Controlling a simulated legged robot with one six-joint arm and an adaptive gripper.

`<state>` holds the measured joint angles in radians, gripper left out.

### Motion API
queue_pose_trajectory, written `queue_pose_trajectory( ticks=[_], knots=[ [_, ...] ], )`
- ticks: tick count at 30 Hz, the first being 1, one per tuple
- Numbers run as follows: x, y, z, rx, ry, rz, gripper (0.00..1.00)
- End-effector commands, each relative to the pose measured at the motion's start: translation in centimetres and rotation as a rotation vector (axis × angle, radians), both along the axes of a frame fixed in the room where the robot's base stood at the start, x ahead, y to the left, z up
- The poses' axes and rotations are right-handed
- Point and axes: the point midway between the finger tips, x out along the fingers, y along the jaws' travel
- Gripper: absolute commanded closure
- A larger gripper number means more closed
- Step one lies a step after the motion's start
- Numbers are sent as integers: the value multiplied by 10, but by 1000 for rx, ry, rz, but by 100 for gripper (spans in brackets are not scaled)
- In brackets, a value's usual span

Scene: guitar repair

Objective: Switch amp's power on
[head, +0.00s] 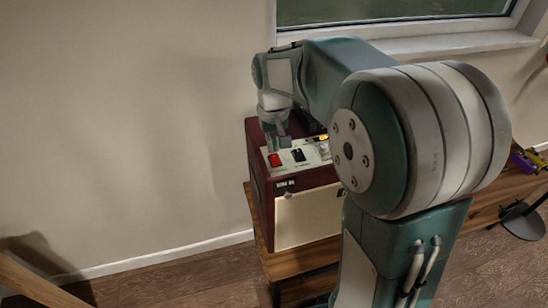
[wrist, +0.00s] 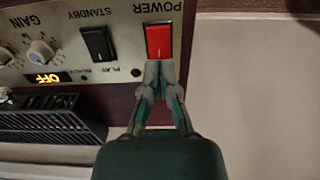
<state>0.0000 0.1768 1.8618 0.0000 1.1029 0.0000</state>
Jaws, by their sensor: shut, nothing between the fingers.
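The amp (head: 260,192) is a dark red box with a cream front, standing on a wooden bench. Its top panel carries a red power switch (head: 274,160), which shows large in the wrist view (wrist: 159,40) beside the label POWER. A black standby switch (wrist: 98,43) sits to its left there. A small display (wrist: 43,78) glows orange and reads OFF, upside down. My gripper (wrist: 158,66) is shut and empty, its fingertips at the lower edge of the red switch in the wrist view. I cannot tell whether they touch it. In the head view my gripper (head: 276,145) is over the panel.
A gain knob (wrist: 40,51) and a dark vent grille (wrist: 45,124) lie left of the switches in the wrist view. The wooden bench (head: 300,262) extends right behind my arm. A wall stands behind the amp, with a window sill (head: 450,44) above.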

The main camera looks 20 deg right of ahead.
Motion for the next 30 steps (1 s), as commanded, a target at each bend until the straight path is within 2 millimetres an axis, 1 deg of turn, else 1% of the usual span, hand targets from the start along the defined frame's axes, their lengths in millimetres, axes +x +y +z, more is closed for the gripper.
queue_pose_trajectory(
  ticks=[30],
  knots=[
    [0,0,-13,0,0,0,100]
  ],
)
